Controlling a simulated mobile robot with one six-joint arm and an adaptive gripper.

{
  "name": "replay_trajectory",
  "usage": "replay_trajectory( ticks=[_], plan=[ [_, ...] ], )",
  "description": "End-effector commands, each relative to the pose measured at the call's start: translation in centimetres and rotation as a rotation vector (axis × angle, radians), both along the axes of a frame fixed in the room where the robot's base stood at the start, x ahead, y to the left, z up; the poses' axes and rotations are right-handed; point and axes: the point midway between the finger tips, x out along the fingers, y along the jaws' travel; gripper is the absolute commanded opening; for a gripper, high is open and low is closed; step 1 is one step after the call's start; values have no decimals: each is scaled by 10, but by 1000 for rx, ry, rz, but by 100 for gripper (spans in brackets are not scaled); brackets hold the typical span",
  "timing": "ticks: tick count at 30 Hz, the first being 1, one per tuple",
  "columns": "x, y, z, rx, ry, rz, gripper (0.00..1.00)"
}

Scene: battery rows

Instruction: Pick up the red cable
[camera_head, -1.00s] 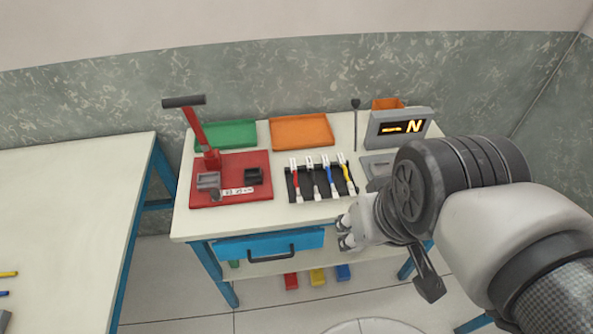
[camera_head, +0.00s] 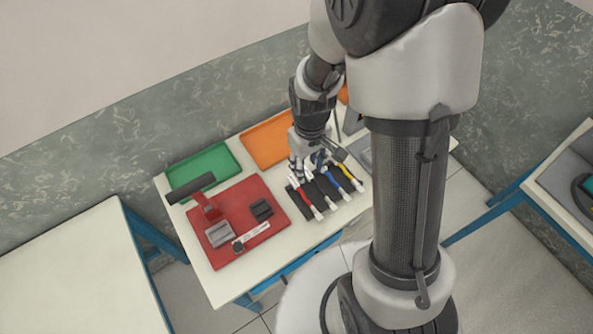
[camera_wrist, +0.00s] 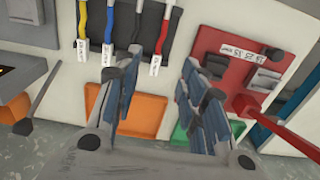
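The red cable (camera_head: 303,194) lies in the black cable rack (camera_head: 313,220) on the white table, at the rack's left end in the head view. It has white ends, and in the wrist view the red cable (camera_wrist: 163,28) hangs at the rack's right end. My gripper (camera_head: 307,171) is just above the cables' far ends. In the wrist view my gripper (camera_wrist: 160,60) has its fingers spread apart and empty, with the red cable's white labelled end showing in the gap between them. Contact with the cable cannot be made out.
A black cable (camera_wrist: 136,22), a blue cable (camera_wrist: 110,20) and a yellow cable (camera_wrist: 83,18) lie close beside the red one. A red press (camera_head: 240,210) with an upright handle stands left of the rack. Green (camera_head: 203,170) and orange (camera_head: 265,143) trays lie behind.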

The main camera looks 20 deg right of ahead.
Motion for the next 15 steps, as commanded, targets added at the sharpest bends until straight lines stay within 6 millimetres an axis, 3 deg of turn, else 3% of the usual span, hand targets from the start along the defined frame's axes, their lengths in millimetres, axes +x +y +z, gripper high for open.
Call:
replay_trajectory(
  ticks=[9,15],
  plan=[
    [-2,0,-74,0,6,-1,38],
    [-1,0,-104,0,3,-1,38]
  ],
)
